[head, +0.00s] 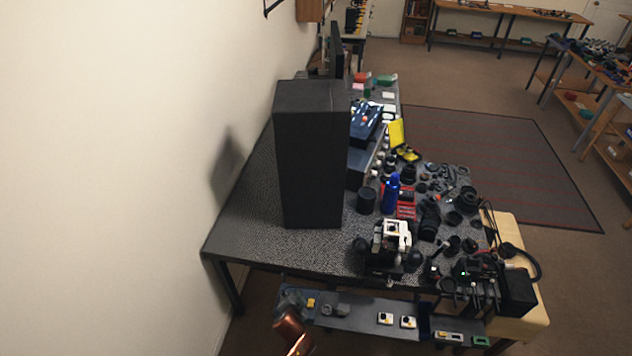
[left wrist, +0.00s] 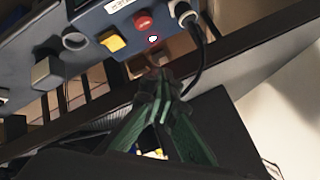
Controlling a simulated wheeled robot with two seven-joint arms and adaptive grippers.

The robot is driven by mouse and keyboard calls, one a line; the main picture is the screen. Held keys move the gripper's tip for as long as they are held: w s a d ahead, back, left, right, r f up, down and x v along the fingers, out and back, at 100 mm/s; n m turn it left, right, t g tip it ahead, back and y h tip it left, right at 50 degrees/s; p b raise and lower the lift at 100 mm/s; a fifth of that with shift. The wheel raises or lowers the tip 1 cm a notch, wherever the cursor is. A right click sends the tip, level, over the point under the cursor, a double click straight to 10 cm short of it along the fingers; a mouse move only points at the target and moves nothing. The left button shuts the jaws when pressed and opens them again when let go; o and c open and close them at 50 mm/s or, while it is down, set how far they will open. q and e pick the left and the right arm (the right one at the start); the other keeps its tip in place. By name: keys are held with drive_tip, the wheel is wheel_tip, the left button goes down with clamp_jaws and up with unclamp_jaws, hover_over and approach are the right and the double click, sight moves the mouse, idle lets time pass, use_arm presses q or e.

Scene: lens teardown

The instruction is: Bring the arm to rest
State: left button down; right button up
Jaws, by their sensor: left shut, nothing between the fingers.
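My left gripper (head: 290,298) is at the lower left of the head view, beside the left end of the control strip under the bench's front edge. A copper-coloured part of my arm shows below it. In the left wrist view the left gripper (left wrist: 157,78) has its dark green fingers drawn together at the tips, with nothing seen between them. The tips appear close to the control panel (left wrist: 85,52); I cannot tell if they touch it. My right gripper is not in view.
The panel carries a yellow button (left wrist: 112,40), a red button (left wrist: 143,20) and grey knobs. The bench (head: 245,232) holds a tall black box (head: 312,155), a blue bottle (head: 390,193) and many lens parts. A wall stands at left. A wooden stool (head: 520,260) is at right.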

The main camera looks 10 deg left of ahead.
use_arm(q)
drive_tip(key=s+a+r+n+g+y, duration=0.1)
drive_tip(key=s+a+r+n+g, duration=0.3)
drive_tip(key=s+a, duration=0.95)
drive_tip(key=s+a+r+n+g, duration=0.1)
drive_tip(key=s+a+r, duration=0.15)
drive_tip(key=s, duration=0.35)
drive_tip(key=s+a+r+n, duration=0.2)
drive_tip(key=s+r, duration=0.2)
drive_tip(key=s, duration=0.3)
drive_tip(key=s+a+r+n+g, duration=0.1)
drive_tip(key=s+a+r, duration=0.1)
drive_tip(key=s+r, duration=0.3)
drive_tip(key=s+d+f+g+h+b, duration=0.1)
drive_tip(key=s+f+b, duration=0.1)
drive_tip(key=f, duration=1.6)
drive_tip(key=s+d+f+b, duration=0.1)
drive_tip(key=f+b, duration=0.1)
drive_tip(key=f, duration=1.6)
drive_tip(key=s+f+m+g+b, duration=0.1)
drive_tip(key=s+f+b, duration=0.3)
drive_tip(key=s+f, duration=1.4)
wheel_tip(320, 180, down, 2)
drive_tip(key=shift+s+f, duration=0.2)
drive_tip(key=shift+f, duration=0.05)
drive_tip(key=shift+a, duration=0.1)
